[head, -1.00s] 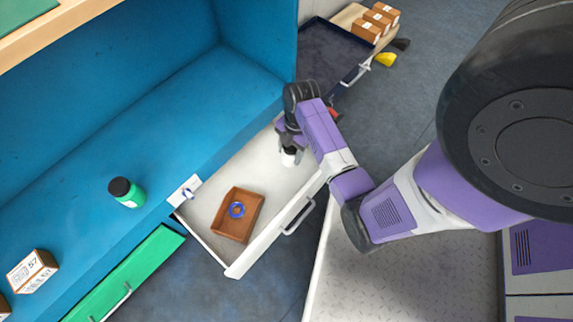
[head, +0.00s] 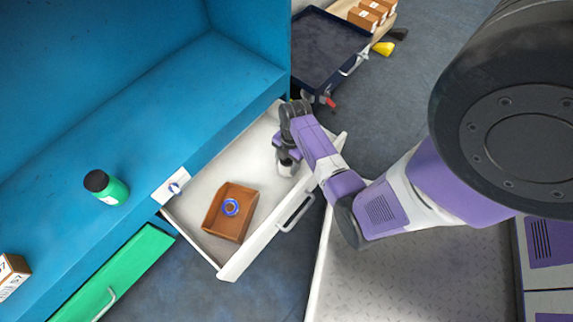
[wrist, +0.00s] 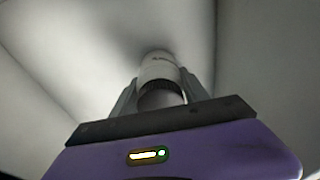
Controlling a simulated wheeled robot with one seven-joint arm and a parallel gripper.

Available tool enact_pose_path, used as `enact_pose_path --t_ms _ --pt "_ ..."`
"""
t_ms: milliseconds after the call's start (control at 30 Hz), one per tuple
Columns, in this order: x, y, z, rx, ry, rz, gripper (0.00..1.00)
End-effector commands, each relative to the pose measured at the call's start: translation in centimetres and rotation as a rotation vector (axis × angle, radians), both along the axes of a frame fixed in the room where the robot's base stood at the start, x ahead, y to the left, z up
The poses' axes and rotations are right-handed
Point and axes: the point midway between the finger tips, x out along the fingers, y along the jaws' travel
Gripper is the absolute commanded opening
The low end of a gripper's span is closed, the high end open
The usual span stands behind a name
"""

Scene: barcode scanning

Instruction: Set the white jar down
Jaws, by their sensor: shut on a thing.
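The white jar (head: 287,168) is at the far right part of the open white drawer (head: 202,184), under my gripper (head: 287,156). In the wrist view the jar (wrist: 160,70) stands between the two fingers of my gripper (wrist: 162,88), which are shut on it. The jar is close to the drawer's floor; I cannot tell whether its base touches it. Part of the jar is hidden by the fingers.
A brown tray (head: 211,216) with a blue ring (head: 231,207) lies in the drawer. A green drawer (head: 110,275) is at lower left. The drawer floor between tray and jar is clear.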

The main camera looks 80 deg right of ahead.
Motion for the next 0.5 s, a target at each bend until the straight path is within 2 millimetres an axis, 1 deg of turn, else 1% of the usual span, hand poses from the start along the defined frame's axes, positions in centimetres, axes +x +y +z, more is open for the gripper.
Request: enact_pose_path --t_ms 167,333,367,400,433,467,500 --pt "0.06 -0.05 0.19 0.0 -0.001 0.0 0.0" --pt "0.07 -0.04 -0.26 -0.001 -0.002 0.0 0.0" --pt "0.06 -0.04 -0.18 -0.001 0.0 0.0 0.58" --pt "0.06 -0.04 -0.16 -0.001 0.0 0.0 0.66" --pt "0.05 -0.04 -0.16 -0.001 0.0 0.0 0.72" --pt "0.05 -0.04 -0.16 -0.001 0.0 0.0 0.74" --pt "0.05 -0.04 -0.16 -0.001 0.0 0.0 0.74"
